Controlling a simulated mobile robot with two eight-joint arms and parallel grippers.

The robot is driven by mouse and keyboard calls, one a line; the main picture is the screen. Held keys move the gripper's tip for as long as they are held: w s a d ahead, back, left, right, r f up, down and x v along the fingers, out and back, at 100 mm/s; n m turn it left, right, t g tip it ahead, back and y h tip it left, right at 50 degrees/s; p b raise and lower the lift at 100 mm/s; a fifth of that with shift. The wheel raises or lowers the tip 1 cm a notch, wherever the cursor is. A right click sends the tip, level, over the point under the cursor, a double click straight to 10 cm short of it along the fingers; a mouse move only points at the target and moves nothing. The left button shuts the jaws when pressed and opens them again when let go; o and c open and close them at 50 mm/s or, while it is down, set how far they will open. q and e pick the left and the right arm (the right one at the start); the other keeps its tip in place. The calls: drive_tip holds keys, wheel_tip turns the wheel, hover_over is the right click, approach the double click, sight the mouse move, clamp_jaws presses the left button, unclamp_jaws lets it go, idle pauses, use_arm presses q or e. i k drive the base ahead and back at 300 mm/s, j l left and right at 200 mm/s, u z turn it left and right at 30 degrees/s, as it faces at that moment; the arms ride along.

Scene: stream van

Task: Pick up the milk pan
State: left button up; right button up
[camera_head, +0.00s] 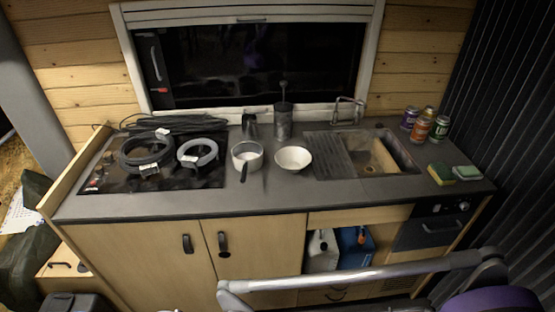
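The milk pan (247,155) is a small pan with a pale inside and a dark handle that points toward the front edge of the counter. It stands upright on the dark worktop, between the hob on the left and a white bowl (293,158) on its right. The pan and bowl are close together, with a small gap. Nothing covers the pan. Neither of my grippers shows in the head view, and nothing is holding the pan.
Coiled hoses (146,152) lie on the black hob (103,181). A metal canister (283,122) stands behind the bowl. The sink (378,152), several cans (420,128) and sponges (441,174) are right. A pale bar (350,276) crosses low in front of the cabinet.

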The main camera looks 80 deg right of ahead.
sight(245, 166)
drive_tip(key=z, duration=2.6)
drive_tip(key=i, duration=0.9)
